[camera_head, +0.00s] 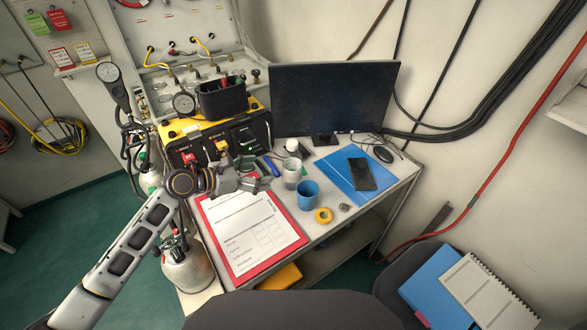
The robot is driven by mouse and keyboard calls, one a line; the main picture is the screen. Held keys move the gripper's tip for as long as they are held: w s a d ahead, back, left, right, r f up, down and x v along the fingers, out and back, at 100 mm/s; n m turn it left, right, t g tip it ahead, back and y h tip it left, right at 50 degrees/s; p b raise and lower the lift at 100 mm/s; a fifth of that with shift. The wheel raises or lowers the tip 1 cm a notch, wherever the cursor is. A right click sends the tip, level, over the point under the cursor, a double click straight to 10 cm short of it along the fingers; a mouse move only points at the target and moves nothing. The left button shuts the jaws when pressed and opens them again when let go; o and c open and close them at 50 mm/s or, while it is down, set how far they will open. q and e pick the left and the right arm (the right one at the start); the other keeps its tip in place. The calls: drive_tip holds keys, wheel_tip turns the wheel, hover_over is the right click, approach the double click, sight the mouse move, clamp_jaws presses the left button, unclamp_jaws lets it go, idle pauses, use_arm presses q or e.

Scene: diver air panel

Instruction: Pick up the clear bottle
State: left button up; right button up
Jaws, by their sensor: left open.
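I cannot make out a clear bottle for certain. A small pale object (292,146) stands behind the whitish cup (291,173) on the desk, and it is too small to identify. My left gripper (262,178) reaches in from the left, over the desk between the clipboard and the yellow-and-black air panel. It is open and I see nothing held in it. It is left of the whitish cup and apart from it. My right gripper is not in view.
On the desk (335,218) are a blue cup (308,195), yellow tape roll (324,215), red clipboard (250,232), blue folder (345,169) with a phone (361,174), and a mouse (383,153). A monitor (333,98) stands behind. The air panel (185,150) is at left. Chairs stand in front.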

sight(284, 169)
use_arm(q)
drive_tip(key=shift+x, duration=4.35)
drive_tip(key=shift+x, duration=2.6)
drive_tip(key=shift+r, duration=0.1)
drive_tip(key=c, duration=1.2)
